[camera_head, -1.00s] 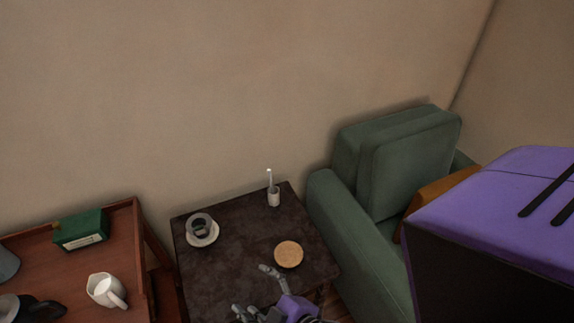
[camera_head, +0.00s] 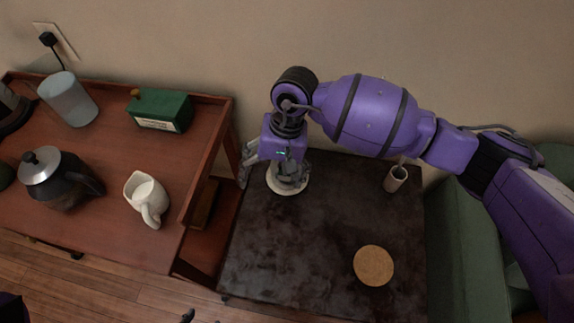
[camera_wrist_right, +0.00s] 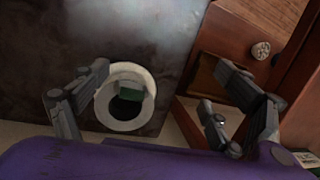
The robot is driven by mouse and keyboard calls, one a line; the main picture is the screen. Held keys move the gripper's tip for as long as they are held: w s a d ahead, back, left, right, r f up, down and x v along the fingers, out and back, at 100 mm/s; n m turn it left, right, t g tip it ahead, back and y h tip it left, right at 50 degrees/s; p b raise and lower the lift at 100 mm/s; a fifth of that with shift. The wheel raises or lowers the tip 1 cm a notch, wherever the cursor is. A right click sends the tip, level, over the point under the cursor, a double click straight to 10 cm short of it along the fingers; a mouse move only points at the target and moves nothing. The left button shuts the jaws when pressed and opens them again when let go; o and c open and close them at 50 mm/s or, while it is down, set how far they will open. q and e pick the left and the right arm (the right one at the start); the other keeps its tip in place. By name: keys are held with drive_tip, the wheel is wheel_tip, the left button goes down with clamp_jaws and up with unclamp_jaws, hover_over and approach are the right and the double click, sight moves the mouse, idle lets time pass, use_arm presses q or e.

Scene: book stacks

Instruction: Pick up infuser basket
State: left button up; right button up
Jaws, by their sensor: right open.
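A pale round saucer or ring stands near the left edge of the dark table (camera_head: 300,240), with a grey round vessel, likely the infuser basket (camera_head: 288,184), on it. My right gripper (camera_head: 268,178) is over it and hides much of it. In the right wrist view a white ring (camera_wrist_right: 104,112) surrounds a dark opening with a small greenish part. The open right gripper (camera_wrist_right: 162,92) has a finger over the ring's left side and others apart at the right; nothing is held. A dark tip at the bottom edge of the head view may belong to my left gripper.
A cork-coloured disc (camera_head: 373,265) and a small cup (camera_head: 395,178) are on the dark table. The raised-edge wooden table at left holds a white pitcher (camera_head: 148,199), a dark kettle (camera_head: 66,184) and a green box (camera_head: 161,109). A green armchair (camera_head: 461,245) stands at right.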

drive_tip(key=w+d, duration=0.1)
drive_tip(key=w, duration=0.1)
drive_tip(key=w+d+n+t+h, duration=0.1)
drive_tip(key=w+d, duration=0.1)
drive_tip(key=w+d+r+h, duration=0.1)
drive_tip(key=w, duration=0.1)
drive_tip(key=shift+w+d+n+t+b, duration=0.2)
drive_tip(key=shift+n+t+b, duration=0.1)
drive_tip(key=shift+t, duration=0.1)
drive_tip(key=f, duration=0.7)
drive_tip(key=shift+s+a, duration=0.2)
drive_tip(key=shift+a, duration=0.15)
drive_tip(key=c, duration=1.3)
drive_tip(key=shift+o, duration=0.2)
